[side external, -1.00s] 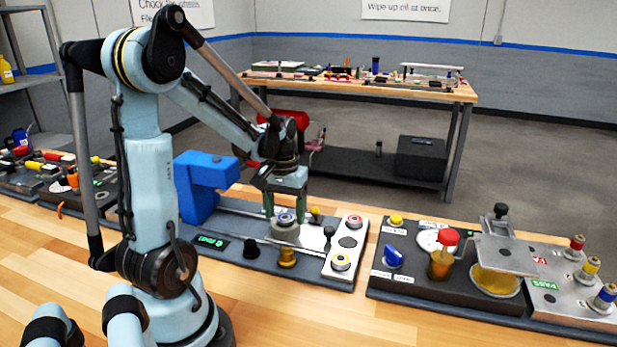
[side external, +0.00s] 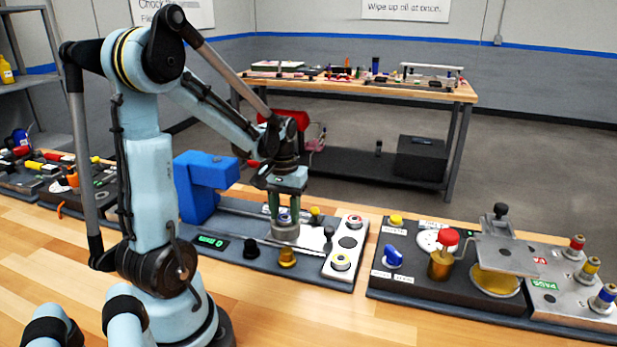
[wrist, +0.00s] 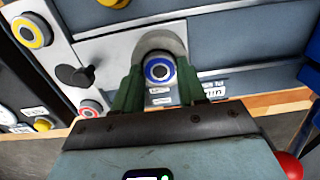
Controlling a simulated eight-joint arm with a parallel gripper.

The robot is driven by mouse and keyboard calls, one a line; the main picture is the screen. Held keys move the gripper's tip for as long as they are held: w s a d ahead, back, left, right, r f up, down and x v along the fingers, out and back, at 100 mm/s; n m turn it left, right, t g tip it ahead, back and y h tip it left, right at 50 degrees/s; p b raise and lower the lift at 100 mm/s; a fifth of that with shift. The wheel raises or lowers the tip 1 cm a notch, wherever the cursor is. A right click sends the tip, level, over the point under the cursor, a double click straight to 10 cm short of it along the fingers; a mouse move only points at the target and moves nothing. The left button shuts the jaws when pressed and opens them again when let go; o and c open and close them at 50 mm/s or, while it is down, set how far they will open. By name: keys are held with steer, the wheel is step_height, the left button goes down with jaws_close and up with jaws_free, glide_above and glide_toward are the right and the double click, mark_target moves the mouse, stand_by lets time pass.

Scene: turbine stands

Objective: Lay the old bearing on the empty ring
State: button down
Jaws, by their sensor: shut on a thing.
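A bearing with a blue ring (side external: 284,218) sits in the top of a grey round housing (side external: 285,234) on the turbine stand. My gripper (side external: 284,210) points down over it and is shut on the bearing. In the wrist view the bearing (wrist: 159,69) lies between the two green fingers of my gripper (wrist: 159,82). A pale plate (side external: 334,272) stands to the right. The empty ring (side external: 348,242) shows as a dark round spot in its middle, between a red-ringed bearing (side external: 355,221) and a yellow-ringed bearing (side external: 341,262). I cannot make out the empty ring in the wrist view.
A black knob (side external: 329,232) stands upright between the housing and the plate. A brass knob (side external: 287,257) and a black knob (side external: 250,248) are at the front. A blue block (side external: 200,185) rises behind on the left. Another stand (side external: 440,265) is to the right.

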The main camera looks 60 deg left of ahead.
steer(key=shift+r, duration=1.1)
steer(key=shift+r, duration=2.9)
steer(key=m, duration=0.9)
glide_above(348, 243)
step_height(348, 243, down, 4)
steer(key=shift+f, duration=2.05)
steer(key=shift+f, duration=1.3)
steer(key=shift+f, duration=0.15)
